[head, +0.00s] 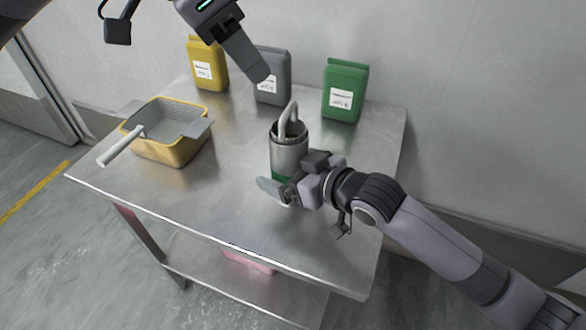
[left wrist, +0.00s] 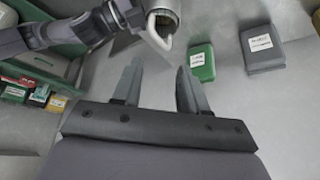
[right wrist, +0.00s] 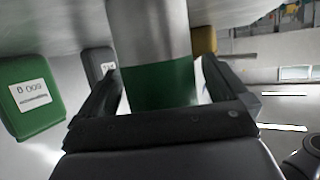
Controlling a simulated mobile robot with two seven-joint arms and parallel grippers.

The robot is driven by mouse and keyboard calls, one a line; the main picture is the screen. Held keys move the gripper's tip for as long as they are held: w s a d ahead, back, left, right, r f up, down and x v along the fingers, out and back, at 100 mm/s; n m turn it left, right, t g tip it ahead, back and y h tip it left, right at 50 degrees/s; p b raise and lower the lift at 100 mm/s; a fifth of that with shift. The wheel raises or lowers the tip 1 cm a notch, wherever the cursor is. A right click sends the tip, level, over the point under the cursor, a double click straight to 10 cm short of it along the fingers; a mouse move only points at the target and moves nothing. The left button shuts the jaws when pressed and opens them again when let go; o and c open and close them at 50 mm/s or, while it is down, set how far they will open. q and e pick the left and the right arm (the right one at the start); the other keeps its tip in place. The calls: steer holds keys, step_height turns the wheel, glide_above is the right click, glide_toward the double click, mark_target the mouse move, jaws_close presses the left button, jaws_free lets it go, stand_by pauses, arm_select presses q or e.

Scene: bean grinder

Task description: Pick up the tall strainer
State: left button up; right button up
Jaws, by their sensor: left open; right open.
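A tall metal cylinder (head: 289,158) with a green lower band stands on the table. A white looped handle (head: 288,117) rises from its open top; I take this to be the tall strainer, though its inside is hidden. The handle also shows in the left wrist view (left wrist: 158,36). My right gripper (head: 278,190) is low at the cylinder's near side. In the right wrist view its open fingers are on either side of the green band (right wrist: 158,86), and contact cannot be told. My left gripper (head: 260,76) is open and empty, above and behind the cylinder.
A yellow bin (head: 170,153) with a flat mesh strainer (head: 165,118) and white handle stands at the left. Yellow (head: 207,65), grey (head: 272,90) and green (head: 344,92) bags stand along the back. The table's front left is clear.

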steer(key=c, duration=1.2)
arm_select(q)
steer(key=c, duration=0.3)
arm_select(e)
steer(key=shift+o, duration=0.2)
arm_select(q)
steer(key=n+t+y, duration=0.3)
steer(key=n+y, duration=0.3)
steer(key=n, duration=0.2)
glide_toward(289, 108)
steer(key=x, duration=0.5)
steer(key=shift+f, duration=0.2)
steer(key=shift+c, duration=0.2)
steer(key=shift+x, duration=2.65)
